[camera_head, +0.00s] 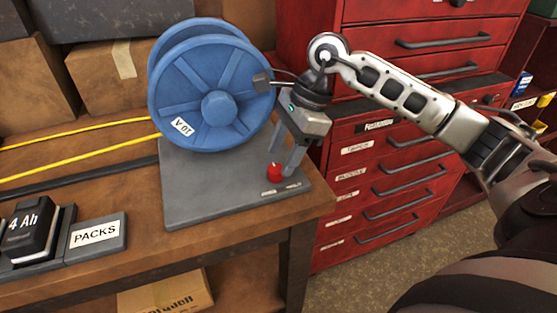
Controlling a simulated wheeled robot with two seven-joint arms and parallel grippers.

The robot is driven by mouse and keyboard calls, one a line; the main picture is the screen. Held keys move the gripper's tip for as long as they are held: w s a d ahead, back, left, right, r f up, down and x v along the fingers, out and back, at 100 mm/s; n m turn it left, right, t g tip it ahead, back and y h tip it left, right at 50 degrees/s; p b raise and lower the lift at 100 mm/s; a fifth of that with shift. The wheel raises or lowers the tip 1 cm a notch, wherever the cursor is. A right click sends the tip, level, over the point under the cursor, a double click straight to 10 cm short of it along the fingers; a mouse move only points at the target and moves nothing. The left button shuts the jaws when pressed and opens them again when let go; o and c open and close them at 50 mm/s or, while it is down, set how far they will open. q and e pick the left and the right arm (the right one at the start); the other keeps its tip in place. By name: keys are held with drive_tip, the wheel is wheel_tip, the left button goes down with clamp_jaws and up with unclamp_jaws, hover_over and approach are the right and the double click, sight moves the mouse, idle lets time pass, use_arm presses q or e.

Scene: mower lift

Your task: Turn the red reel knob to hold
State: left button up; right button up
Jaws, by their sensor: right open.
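The red reel knob (274,172) stands at the front right of the grey base plate (205,195), close to two small white labels (281,188) too small to read surely. My left gripper is not in view.
A red drawer cabinet (385,160) stands right behind the bench. A black battery (30,228) sits at the left beside a PACKS label (94,233). Cardboard boxes (118,75) stand at the back.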

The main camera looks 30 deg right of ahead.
sight(276, 173)
drive_tip(key=shift+x, duration=1.4)
drive_tip(key=c, duration=1)
drive_tip(key=shift+o, duration=0.2)
